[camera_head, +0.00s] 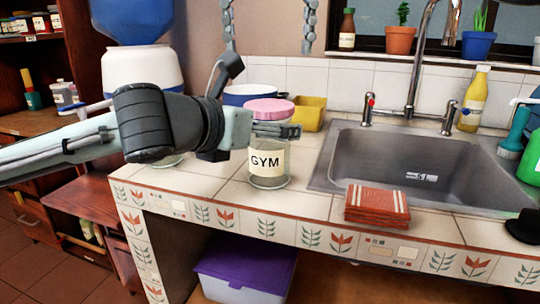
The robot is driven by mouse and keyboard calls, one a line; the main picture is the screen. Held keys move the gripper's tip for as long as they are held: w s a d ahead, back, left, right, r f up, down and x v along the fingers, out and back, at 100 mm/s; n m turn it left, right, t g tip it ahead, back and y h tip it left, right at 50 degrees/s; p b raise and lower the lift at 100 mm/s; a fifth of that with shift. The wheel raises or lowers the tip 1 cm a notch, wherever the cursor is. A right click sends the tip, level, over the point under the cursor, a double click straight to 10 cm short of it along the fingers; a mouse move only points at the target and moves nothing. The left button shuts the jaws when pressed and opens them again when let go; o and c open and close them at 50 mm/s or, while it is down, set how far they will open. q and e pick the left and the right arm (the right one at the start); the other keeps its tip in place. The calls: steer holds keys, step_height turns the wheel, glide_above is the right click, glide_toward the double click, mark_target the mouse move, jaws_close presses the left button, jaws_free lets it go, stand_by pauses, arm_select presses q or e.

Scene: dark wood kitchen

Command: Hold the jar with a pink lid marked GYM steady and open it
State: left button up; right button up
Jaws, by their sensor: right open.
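The clear glass jar (269,181) stands upright on the tiled counter, left of the sink. It has a label reading GYM and its pink lid (268,108) is on. My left gripper (276,131) reaches in from the left, with a grey finger across the jar's front just below the lid. It appears shut on the jar; the far finger is hidden behind the jar. My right gripper (268,50) hangs in from the top edge. Its two grey segmented fingers are spread wide and empty, above the lid in the picture; the distance to it is unclear.
A yellow container (310,113) and a blue-rimmed pot (243,95) stand behind the jar. The sink (410,165) with its tall faucet is to the right. A folded red cloth (377,205) lies at the counter's front. A large water jug (143,68) stands behind my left arm.

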mark_target(269, 104)
arm_select(q)
steer(key=shift+x, duration=1.05)
jaws_close()
arm_select(e)
steer(key=m, duration=1.3)
steer(key=shift+f, duration=4)
